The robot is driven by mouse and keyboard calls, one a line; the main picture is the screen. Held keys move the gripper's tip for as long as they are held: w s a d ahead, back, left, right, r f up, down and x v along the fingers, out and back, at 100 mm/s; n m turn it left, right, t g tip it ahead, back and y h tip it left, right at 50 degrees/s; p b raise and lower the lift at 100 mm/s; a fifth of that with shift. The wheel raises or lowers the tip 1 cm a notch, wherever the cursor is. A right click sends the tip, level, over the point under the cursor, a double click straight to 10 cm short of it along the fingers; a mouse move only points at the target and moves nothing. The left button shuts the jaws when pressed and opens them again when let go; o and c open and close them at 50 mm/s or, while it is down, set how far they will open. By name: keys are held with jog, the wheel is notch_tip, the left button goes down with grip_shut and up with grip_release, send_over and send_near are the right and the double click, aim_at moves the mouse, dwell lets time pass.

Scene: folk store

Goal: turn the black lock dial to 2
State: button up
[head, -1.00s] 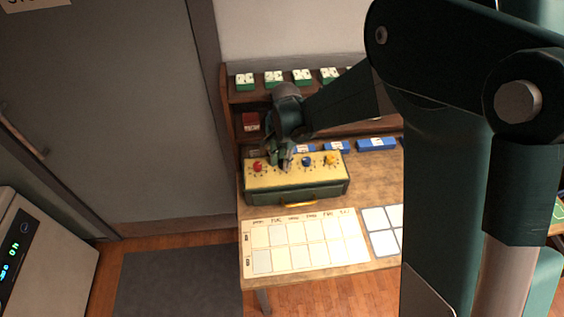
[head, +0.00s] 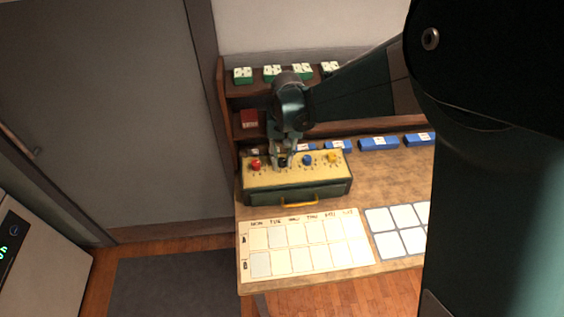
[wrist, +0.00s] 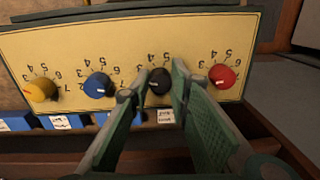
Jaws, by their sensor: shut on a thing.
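The green lock box (head: 318,190) with a cream top panel (head: 268,180) sits on the desk. Its black dial (wrist: 159,81) is second from the red end, and shows in the head view (head: 283,161) below my gripper. My gripper (head: 283,158) points down at it. In the wrist view, the fingers of my gripper (wrist: 160,82) are shut on the black dial, one at each side. A small pale mark shows on the dial; the number it points at is unclear. The numbers look upside down in the wrist view.
The red dial (wrist: 222,76) is close beside one finger, the blue dial (wrist: 97,84) beside the other. The yellow dial (wrist: 41,90) is farther off. Blue boxes (head: 379,143) and a shelf (head: 232,100) stand behind. A chart (head: 246,272) lies in front.

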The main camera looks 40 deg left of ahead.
aim_at(285, 160)
jog(key=shift+n+b, duration=0.65)
jog(key=shift+n, duration=1.55)
jog(key=o, duration=0.9)
jog(key=shift+w+d+r, duration=0.1)
jog(key=shift+w+r, duration=0.05)
jog(key=shift+r, duration=2.85)
jog(key=shift+w+d+r, duration=0.1)
jog(key=shift+w+r, duration=0.05)
jog(key=shift+r, duration=2.85)
